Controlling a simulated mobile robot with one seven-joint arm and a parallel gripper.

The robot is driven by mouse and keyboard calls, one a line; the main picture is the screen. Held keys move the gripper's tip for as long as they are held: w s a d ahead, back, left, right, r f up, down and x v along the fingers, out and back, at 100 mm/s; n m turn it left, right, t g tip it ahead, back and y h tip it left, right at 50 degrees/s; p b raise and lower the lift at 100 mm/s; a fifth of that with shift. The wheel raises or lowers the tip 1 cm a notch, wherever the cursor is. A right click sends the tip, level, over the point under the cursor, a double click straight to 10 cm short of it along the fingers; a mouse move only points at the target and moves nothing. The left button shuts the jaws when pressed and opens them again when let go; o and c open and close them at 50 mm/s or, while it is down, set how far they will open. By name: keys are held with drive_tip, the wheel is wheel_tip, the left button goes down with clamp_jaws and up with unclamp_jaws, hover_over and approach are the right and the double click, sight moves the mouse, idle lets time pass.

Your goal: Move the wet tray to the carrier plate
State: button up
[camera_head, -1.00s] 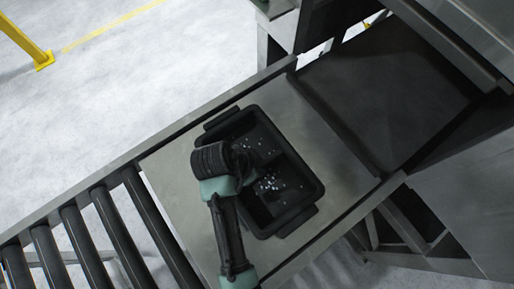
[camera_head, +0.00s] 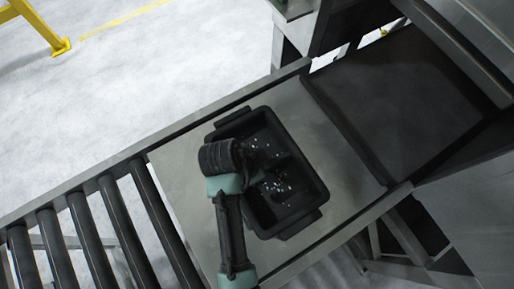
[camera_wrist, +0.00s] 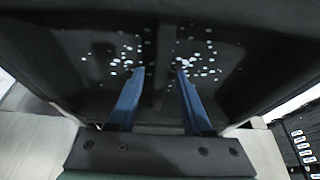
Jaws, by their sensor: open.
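The wet tray (camera_head: 318,187) is a black, open tray with end handles and a middle divider. White-blue droplets speckle its inside. It sits on a flat grey metal plate (camera_head: 185,190); I cannot tell whether this is the carrier plate. My gripper (camera_wrist: 160,70) shows two blue fingers, apart, over the tray's inside. The tray's divider (camera_wrist: 158,95) shows between them, and nothing is held. In the head view my wrist covers the tray's left part and hides the fingertips. I cannot tell whether the fingers touch the divider.
Dark rollers (camera_head: 122,228) lie left of the metal plate. A dark flat surface (camera_head: 395,100) lies to its right inside a grey machine frame (camera_head: 470,215). A yellow post (camera_head: 38,25) stands on the pale floor at the upper left.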

drive_tip(key=v, duration=1.1)
drive_tip(key=w+r+n+t+y, duration=0.25)
drive_tip(key=w+r+t, duration=0.5)
drive_tip(key=r, duration=0.65)
drive_tip(key=w+r+n+t+y, duration=0.1)
drive_tip(key=w+r+n+t, duration=0.3)
drive_tip(key=w+r, duration=0.75)
drive_tip(key=s+d+r+n+t, duration=0.1)
drive_tip(key=s+r+t, duration=0.3)
drive_tip(key=r, duration=0.7)
drive_tip(key=s+d+r+n+t, duration=0.1)
drive_tip(key=s+r+t, duration=0.3)
drive_tip(key=r, duration=0.7)
drive_tip(key=s+d+r+n+t, duration=0.1)
drive_tip(key=s+r+t, duration=0.3)
drive_tip(key=r, duration=0.7)
drive_tip(key=shift+s+d+n+t+b, duration=0.3)
drive_tip(key=shift+d+n+t+b, duration=0.1)
drive_tip(key=shift+n+t, duration=0.25)
wheel_tip(320, 180, down, 3)
drive_tip(key=b, duration=0.2)
drive_tip(key=shift+w+r+b, duration=0.1)
drive_tip(key=shift+r+b, duration=0.05)
drive_tip(key=shift+b, duration=0.15)
